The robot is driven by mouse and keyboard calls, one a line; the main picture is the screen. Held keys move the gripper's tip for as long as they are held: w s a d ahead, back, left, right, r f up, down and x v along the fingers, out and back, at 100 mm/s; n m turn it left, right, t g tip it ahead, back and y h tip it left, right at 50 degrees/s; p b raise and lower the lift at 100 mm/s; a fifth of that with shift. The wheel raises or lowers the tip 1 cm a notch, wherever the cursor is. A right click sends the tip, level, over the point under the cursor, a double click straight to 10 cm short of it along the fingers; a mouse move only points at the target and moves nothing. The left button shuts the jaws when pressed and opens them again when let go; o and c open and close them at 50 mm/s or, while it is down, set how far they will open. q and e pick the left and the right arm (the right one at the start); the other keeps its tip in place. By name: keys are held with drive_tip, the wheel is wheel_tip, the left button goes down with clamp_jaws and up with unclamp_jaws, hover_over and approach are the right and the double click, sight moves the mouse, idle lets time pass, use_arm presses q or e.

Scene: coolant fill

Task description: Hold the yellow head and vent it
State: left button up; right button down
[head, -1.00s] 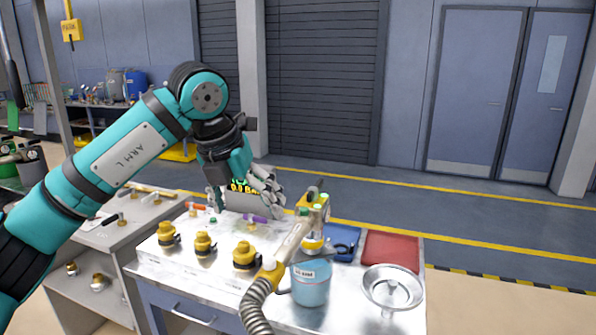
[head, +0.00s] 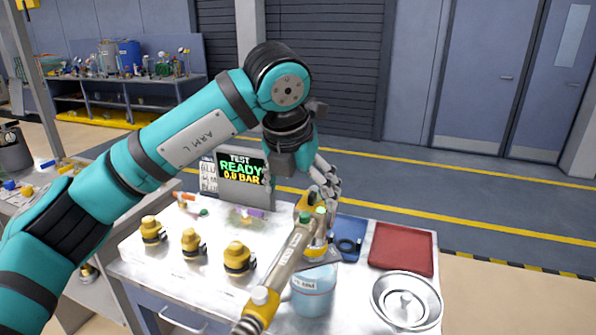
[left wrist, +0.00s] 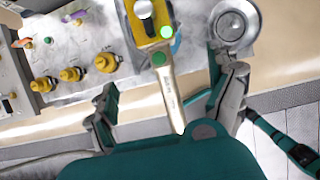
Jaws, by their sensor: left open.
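The yellow head (head: 308,208) sits at the far end of a beige-grey wand (head: 288,262) with green buttons, over the table near a blue bucket (head: 313,292). In the left wrist view, the yellow head (left wrist: 150,22) shows a dark lever with a pale end on top, at the upper middle. My left gripper (head: 326,182) is above and just behind the head in the head view. Its fingers are spread wide and empty in the left wrist view (left wrist: 168,98), with the wand between them in the picture. No contact with the head shows. My right gripper is not visible.
Several yellow-and-black caps (head: 238,257) stand on the table's left. A tester display (head: 241,175) reads "TEST READY 0.0 BAR".

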sight(305, 214)
use_arm(q)
drive_tip(key=x, duration=0.3)
drive_tip(key=shift+w+f+p, duration=0.2)
drive_tip(key=shift+f+p, duration=0.1)
drive_tip(key=shift+p, duration=0.05)
drive_tip(key=p+x, duration=0.1)
drive_tip(key=x, duration=0.5)
drive_tip(key=shift+w+f+p, duration=0.15)
drive_tip(key=shift+f+p, duration=0.15)
drive_tip(key=shift+p, duration=0.1)
drive_tip(key=x, duration=0.3)
drive_tip(key=shift+p, duration=0.3)
drive_tip(key=shift+w+f, duration=0.15)
drive_tip(key=shift+f, duration=0.2)
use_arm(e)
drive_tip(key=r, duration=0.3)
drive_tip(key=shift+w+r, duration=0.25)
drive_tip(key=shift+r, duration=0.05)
use_arm(q)
drive_tip(key=shift+c, duration=0.2)
drive_tip(key=c, duration=1.7)
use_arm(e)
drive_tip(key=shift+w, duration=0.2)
